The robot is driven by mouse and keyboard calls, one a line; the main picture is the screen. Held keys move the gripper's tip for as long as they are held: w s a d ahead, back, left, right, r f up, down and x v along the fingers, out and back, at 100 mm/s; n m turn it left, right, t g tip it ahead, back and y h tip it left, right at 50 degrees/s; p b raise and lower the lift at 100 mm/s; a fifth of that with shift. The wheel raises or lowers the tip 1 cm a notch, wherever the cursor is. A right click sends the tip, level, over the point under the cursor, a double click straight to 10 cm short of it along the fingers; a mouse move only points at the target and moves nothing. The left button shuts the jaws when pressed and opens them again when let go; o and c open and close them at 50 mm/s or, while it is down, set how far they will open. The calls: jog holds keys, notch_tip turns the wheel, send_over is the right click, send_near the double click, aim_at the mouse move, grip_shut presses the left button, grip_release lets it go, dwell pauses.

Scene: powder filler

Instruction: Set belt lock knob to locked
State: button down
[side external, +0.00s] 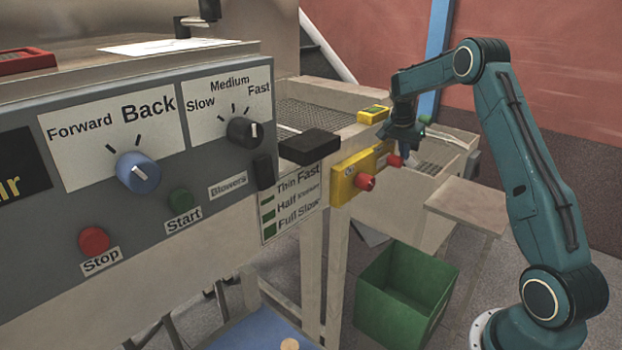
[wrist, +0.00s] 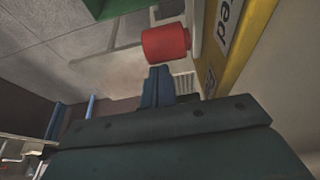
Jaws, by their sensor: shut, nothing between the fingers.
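A yellow panel (side external: 352,178) is fixed to the wooden frame of the machine, with a red knob (side external: 365,182) on its front and a second red knob (side external: 394,160) at its right end. My gripper (side external: 405,151) is right by the second knob. In the wrist view my gripper (wrist: 158,72) is shut and empty, and its blue fingertips point at a red knob (wrist: 166,42), apart from it or barely touching; I cannot tell which. Beside that knob runs the yellow panel (wrist: 237,42) with lettering ending in "ed". The knob's setting cannot be read.
A grey control panel (side external: 50,212) with a blue dial (side external: 138,172), a black dial (side external: 245,131) and red and green buttons fills the left. A green bin (side external: 400,295) stands on the floor below my gripper. A small wooden shelf (side external: 465,206) sticks out at the right.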

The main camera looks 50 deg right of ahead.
jog(key=shift+a, duration=0.1)
dwell(0.3)
jog(key=shift+a, duration=2.45)
jog(key=shift+d, duration=0.65)
jog(key=d, duration=0.3)
notch_tip(320, 180, up, 10)
send_over(399, 158)
jog(key=a, duration=0.1)
jog(key=shift+a+r, duration=0.1)
jog(key=shift+r, duration=0.05)
